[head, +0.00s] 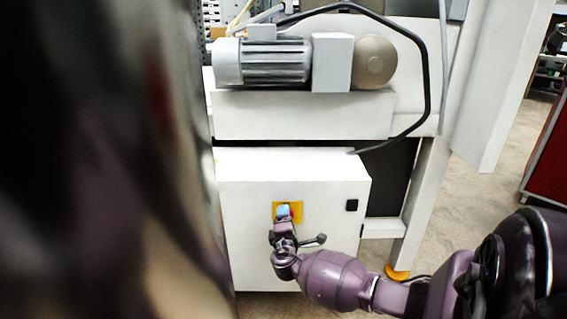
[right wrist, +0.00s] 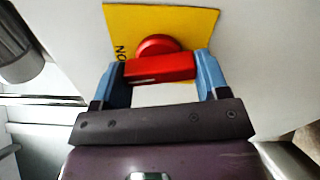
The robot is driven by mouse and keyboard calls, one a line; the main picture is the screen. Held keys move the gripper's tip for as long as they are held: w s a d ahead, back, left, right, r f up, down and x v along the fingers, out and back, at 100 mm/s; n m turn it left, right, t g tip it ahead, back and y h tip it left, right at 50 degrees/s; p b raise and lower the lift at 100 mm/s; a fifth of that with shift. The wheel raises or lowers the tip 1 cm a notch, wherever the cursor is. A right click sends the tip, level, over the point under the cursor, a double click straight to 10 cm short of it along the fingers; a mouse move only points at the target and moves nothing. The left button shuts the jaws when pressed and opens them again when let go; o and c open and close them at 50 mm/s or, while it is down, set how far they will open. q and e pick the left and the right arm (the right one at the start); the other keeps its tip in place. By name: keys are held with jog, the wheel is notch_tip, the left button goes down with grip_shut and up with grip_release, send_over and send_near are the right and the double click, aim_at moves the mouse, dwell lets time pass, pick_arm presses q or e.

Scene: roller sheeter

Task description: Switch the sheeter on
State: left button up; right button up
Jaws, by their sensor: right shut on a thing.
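The sheeter's white control box (head: 240,190) stands below its motor in the head view. A yellow plate (head: 298,208) is on the box front, and it also shows in the right wrist view (right wrist: 195,22). A red rotary switch (right wrist: 160,66) with a bar handle sits on this plate. My right gripper (head: 284,211) is at the plate. In the right wrist view its blue fingers (right wrist: 162,72) are shut on the two ends of the red handle. Some dark lettering shows on the plate, partly hidden. My left gripper is not in view.
A grey motor (head: 275,62) and black cable (head: 427,75) are above the box. A white leg (head: 420,200) and a red cabinet (head: 552,155) stand right. My blurred arm covers the left.

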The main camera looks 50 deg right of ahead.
jog(key=shift+f+m+b, duration=0.1)
jog(key=shift+m+b, duration=0.3)
jog(key=shift+m, duration=0.8)
jog(key=o, duration=0.9)
jog(key=shift+o, duration=0.2)
jog(key=shift+a, duration=0.1)
jog(key=p+v, duration=0.1)
jog(key=v, duration=0.9)
jog(key=shift+s+a+p, duration=0.25)
jog(key=shift+p, duration=0.15)
